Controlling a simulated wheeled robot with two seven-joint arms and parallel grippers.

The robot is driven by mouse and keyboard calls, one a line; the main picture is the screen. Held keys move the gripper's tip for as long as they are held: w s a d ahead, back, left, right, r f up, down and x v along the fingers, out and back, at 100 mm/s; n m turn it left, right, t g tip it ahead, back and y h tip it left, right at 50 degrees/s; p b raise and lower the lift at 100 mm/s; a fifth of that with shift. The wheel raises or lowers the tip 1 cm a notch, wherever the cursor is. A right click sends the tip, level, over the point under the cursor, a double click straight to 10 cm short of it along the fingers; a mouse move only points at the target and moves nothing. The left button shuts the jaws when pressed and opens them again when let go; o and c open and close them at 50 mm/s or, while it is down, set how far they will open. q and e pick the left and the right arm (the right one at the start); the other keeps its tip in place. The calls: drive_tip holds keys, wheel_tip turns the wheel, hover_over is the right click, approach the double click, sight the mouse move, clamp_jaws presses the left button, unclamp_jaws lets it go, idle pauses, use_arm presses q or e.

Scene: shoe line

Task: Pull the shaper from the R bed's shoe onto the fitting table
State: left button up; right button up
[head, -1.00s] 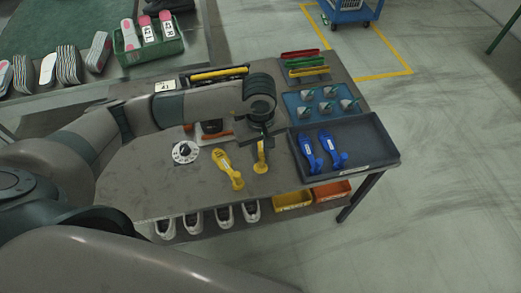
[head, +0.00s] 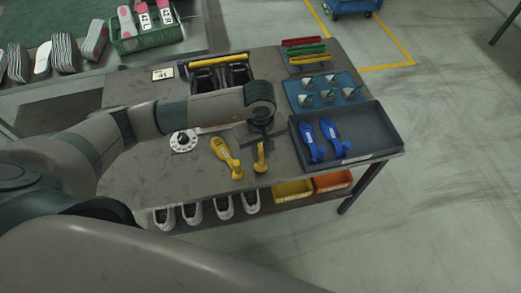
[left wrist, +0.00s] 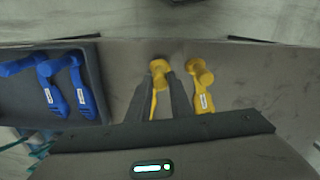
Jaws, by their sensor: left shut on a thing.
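My left gripper (head: 261,136) is shut on a yellow shaper (head: 261,158), which hangs steeply from the fingers over the front part of the fitting table (head: 140,185). In the left wrist view, my left gripper (left wrist: 160,92) has the yellow shaper (left wrist: 159,68) between its two dark fingers. I cannot tell whether its lower end touches the table. A second yellow shaper (head: 222,150) lies just to the left of it. A pair of black shoes (head: 239,74) stands in a bed at the back of the table, behind my left arm. My arm hides part of the bed area. My right gripper is out of view.
A dark tray (head: 376,133) with two blue shapers (head: 333,138) is to the right. Behind it are a blue mat (head: 352,93) with several small pieces and coloured bars (head: 303,50). A white dial (head: 183,141) is to the left. The front left tabletop is clear.

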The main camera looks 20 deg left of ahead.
use_arm(q)
drive_tip(key=shift+f, duration=0.1)
drive_tip(key=o, duration=1)
drive_tip(key=shift+c, duration=0.2)
drive_tip(key=shift+r+p, duration=1.15)
drive_tip(key=shift+r, duration=1.35)
drive_tip(key=shift+r+p, duration=0.75)
drive_tip(key=shift+r, duration=1.25)
